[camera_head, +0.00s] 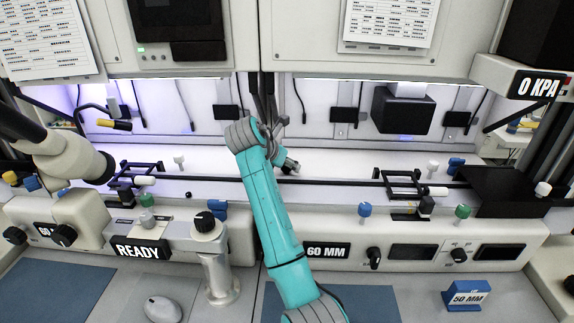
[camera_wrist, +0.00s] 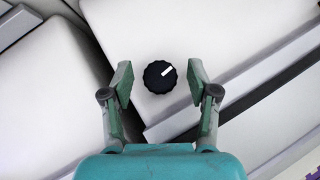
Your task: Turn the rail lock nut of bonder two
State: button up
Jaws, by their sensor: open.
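In the wrist view a round black knurled knob (camera_wrist: 160,76) with a white pointer mark sits on a white surface; it looks like the lock nut. The mark points to the upper right. My gripper (camera_wrist: 160,80) is open, with one finger on each side of the knob and visible gaps to both. Whether the fingertips are level with it in depth, I cannot tell. In the head view my teal arm reaches up over the middle bonder's rail (camera_head: 335,181). I cannot make out this knob there; my arm may hide it.
A READY sign (camera_head: 140,249) and a microscope (camera_head: 65,155) are at left. A 60 MM sign (camera_head: 328,251) and a dark dial (camera_head: 373,257) are on the front panel. A blue 50 MM block (camera_head: 467,294) stands on the bench. Blue and green knobs (camera_head: 463,211) line the bonder top.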

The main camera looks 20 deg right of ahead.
jog(key=shift+w+d+f, duration=0.3)
jog(key=shift+f, duration=0.15)
grip_shut()
jog(key=shift+d+n+t+y, duration=0.1)
jog(key=shift+n+t+y, duration=0.2)
jog(key=shift+n, duration=0.3)
jog(key=shift+n+t+y, duration=0.4)
jog(key=shift+n+y, duration=0.2)
jog(key=shift+n, duration=0.3)
grip_release()
